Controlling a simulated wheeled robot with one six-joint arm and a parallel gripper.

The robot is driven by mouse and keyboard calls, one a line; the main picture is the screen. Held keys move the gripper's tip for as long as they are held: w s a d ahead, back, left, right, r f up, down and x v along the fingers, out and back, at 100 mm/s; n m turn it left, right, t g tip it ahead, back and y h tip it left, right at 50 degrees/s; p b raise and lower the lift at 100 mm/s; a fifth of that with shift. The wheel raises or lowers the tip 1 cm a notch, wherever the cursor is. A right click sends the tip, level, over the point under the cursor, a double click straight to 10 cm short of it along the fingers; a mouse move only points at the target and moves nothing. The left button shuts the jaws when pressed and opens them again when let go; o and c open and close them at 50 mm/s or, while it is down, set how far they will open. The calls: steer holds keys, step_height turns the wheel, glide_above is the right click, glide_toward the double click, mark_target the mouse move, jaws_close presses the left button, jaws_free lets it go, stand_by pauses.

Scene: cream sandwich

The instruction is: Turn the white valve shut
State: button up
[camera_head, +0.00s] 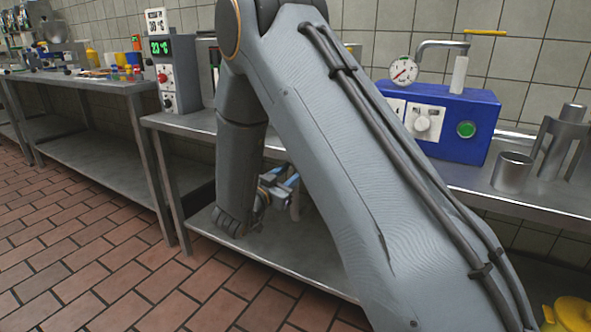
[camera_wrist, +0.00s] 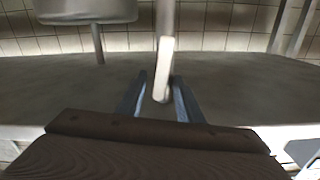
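In the wrist view, the white valve handle (camera_wrist: 163,72) is a long, narrow bar pointing down from a grey pipe (camera_wrist: 166,18). My gripper (camera_wrist: 161,76) is open, with one blue-grey finger on each side of the handle. A gap shows on the left of the handle; the right finger is close to it, and I cannot tell whether they touch. In the head view, my gripper (camera_head: 284,182) is below the bench top, partly hidden by my arm. A pale piece (camera_head: 295,207) shows beside it, possibly the handle.
A rounded metal vessel (camera_wrist: 85,10) on a leg is at the upper left of the wrist view. The lower shelf (camera_head: 285,256) is mostly bare. The bench top (camera_head: 190,122) is above my gripper. A blue machine (camera_head: 450,150) and a metal cup (camera_head: 511,172) stand on the bench.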

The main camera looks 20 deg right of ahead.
steer(key=shift+b+x, duration=0.4)
steer(key=shift+x, duration=1.6)
jaws_close()
